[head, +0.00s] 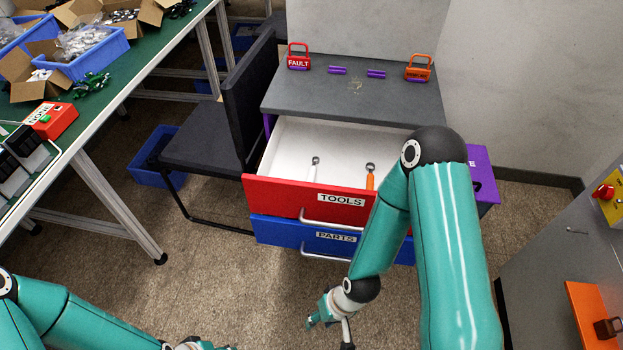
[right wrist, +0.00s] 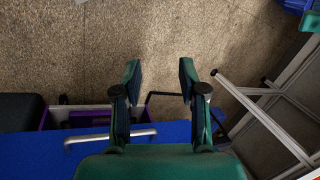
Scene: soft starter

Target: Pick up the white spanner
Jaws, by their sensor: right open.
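The white spanner (head: 314,170) lies in the open top drawer, whose red front (head: 280,196) reads TOOLS. Its ring end points toward the back, and the red front partly hides its lower end. An orange spanner (head: 370,180) lies to its right in the same drawer. My right gripper (head: 329,322) is open and empty, in front of the drawers and apart from both spanners. Its two fingers stand apart in the right wrist view (right wrist: 160,82), where no spanner shows. My left gripper (head: 205,345) is cut off at the bottom edge, and its jaws cannot be made out.
A blue PARTS drawer (head: 285,231) sits below. A red FAULT padlock (head: 299,57) and an orange padlock (head: 418,68) stand on the cabinet top (head: 330,95). A black chair (head: 205,135) stands left of the drawers. A green workbench (head: 125,50) is farther left.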

